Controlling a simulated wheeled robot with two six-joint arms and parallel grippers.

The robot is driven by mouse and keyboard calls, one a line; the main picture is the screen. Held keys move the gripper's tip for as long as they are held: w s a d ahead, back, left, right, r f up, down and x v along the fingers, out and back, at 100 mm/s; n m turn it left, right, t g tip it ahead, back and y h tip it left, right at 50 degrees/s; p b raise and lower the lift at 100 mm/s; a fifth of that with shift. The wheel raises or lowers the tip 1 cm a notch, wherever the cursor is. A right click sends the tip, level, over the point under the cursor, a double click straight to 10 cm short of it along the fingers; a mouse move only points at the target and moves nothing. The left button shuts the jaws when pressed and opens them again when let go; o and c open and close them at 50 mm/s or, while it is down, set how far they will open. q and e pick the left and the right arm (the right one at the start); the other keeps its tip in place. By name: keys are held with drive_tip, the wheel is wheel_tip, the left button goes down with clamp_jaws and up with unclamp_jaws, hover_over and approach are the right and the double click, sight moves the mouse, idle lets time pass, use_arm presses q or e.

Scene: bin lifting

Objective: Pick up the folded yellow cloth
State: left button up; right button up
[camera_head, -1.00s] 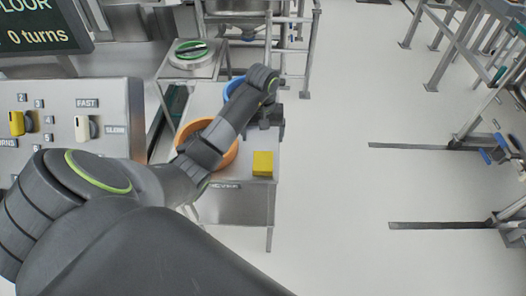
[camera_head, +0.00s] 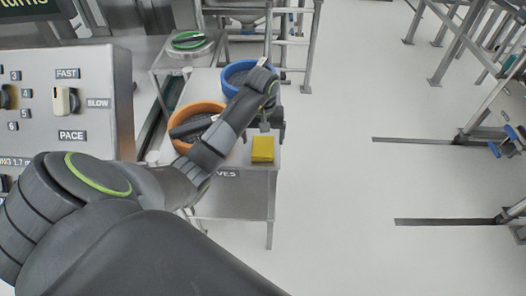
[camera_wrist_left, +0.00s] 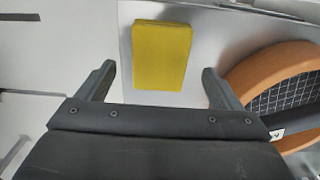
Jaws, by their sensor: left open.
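The folded yellow cloth (camera_head: 263,149) lies on the right front part of a small metal table (camera_head: 247,190). My left gripper (camera_head: 272,128) is just behind and above the cloth in the head view, with my arm reaching over the table. In the left wrist view the cloth (camera_wrist_left: 162,56) lies beyond the two fingers of the left gripper (camera_wrist_left: 160,80), roughly centred between them. The fingers are apart and empty. The gap between fingers and cloth is clear to see, but its height is hard to judge. My right gripper does not show.
An orange bin (camera_head: 184,118) stands left of the cloth, partly behind my arm; it also shows in the wrist view (camera_wrist_left: 250,72). A blue bin (camera_head: 236,70) stands farther back. A control panel (camera_head: 60,110) is at left.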

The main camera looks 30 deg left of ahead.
sight(263, 146)
use_arm(q)
wheel_tip(263, 146, down, 3)
drive_tip(key=shift+f+p, duration=0.2)
drive_tip(key=shift+p, duration=0.15)
drive_tip(key=shift+c, duration=0.2)
drive_tip(key=c, duration=1)
drive_tip(key=shift+r, duration=0.3)
wheel_tip(263, 146, up, 6)
drive_tip(key=shift+w+f+p, duration=0.1)
drive_tip(key=shift+f+p, duration=0.1)
drive_tip(key=shift+p, duration=0.4)
drive_tip(key=shift+r+p, duration=0.95)
drive_tip(key=shift+p, duration=0.2)
drive_tip(key=shift+r+p, duration=1)
